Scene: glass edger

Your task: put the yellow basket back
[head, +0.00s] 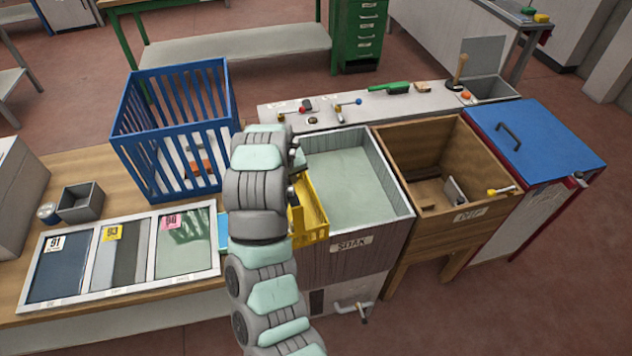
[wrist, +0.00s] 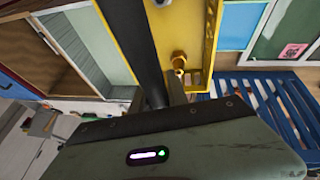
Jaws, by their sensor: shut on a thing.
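The yellow basket (head: 312,218) shows in the head view just right of my arm, at the left edge of the soak tank (head: 345,190). My arm hides its left part. In the wrist view the basket (wrist: 208,45) is right by my gripper (wrist: 168,92), with a brass knob and a dark bar in front of it. My gripper is shut on the basket; the exact grip point is hard to see. In the head view my gripper is hidden behind my arm. I cannot tell whether the basket rests on the tank's rim or hangs above it.
A blue slatted crate (head: 135,135) stands on the table left of my arm. A framed tray of glass samples (head: 135,290) lies in front of it. Right of the tank are a wooden bin (head: 430,215) and a blue-lidded box (head: 560,135). A shelf with small tools (head: 380,103) runs behind.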

